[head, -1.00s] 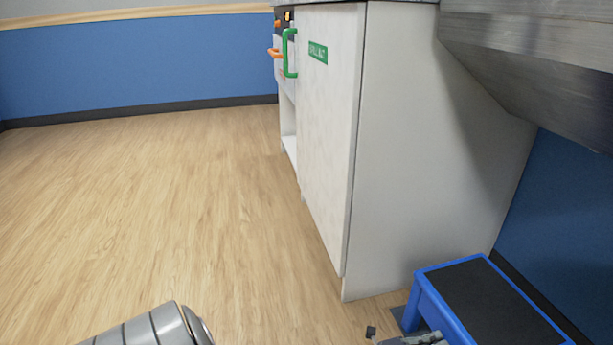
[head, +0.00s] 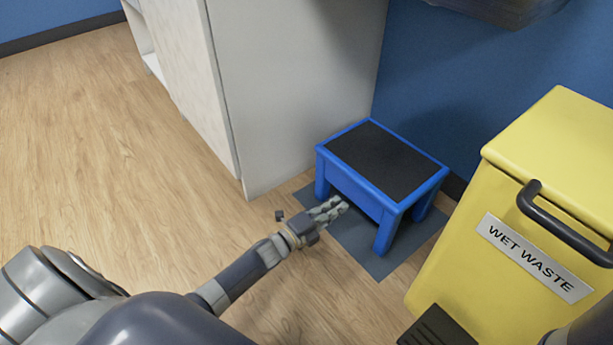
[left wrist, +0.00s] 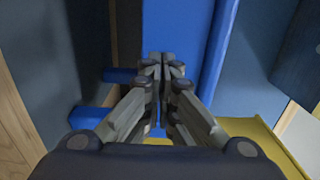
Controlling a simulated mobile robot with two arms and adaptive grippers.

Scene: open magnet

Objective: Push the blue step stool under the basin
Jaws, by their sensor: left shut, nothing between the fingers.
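The blue step stool (head: 345,182) with a black top stands upright on a dark grey floor mat, between the white cabinet and the yellow bin, near the blue wall. My left gripper (head: 336,206) is shut and empty, low in front of the stool's near long side. In the head view its fingertips reach that side; contact is unclear. In the left wrist view the shut fingertips (left wrist: 163,62) overlap the stool's blue panel (left wrist: 183,30). Only a dark grey underside, apparently of the basin (head: 500,10), shows at the top. My right gripper is out of view.
The white cabinet (head: 285,80) stands close left of the stool. The yellow wet waste bin (head: 450,245), with a dark handle and pedal, stands close on the right. A small dark block (head: 279,215) lies by the cabinet's corner. Wooden floor at left is clear.

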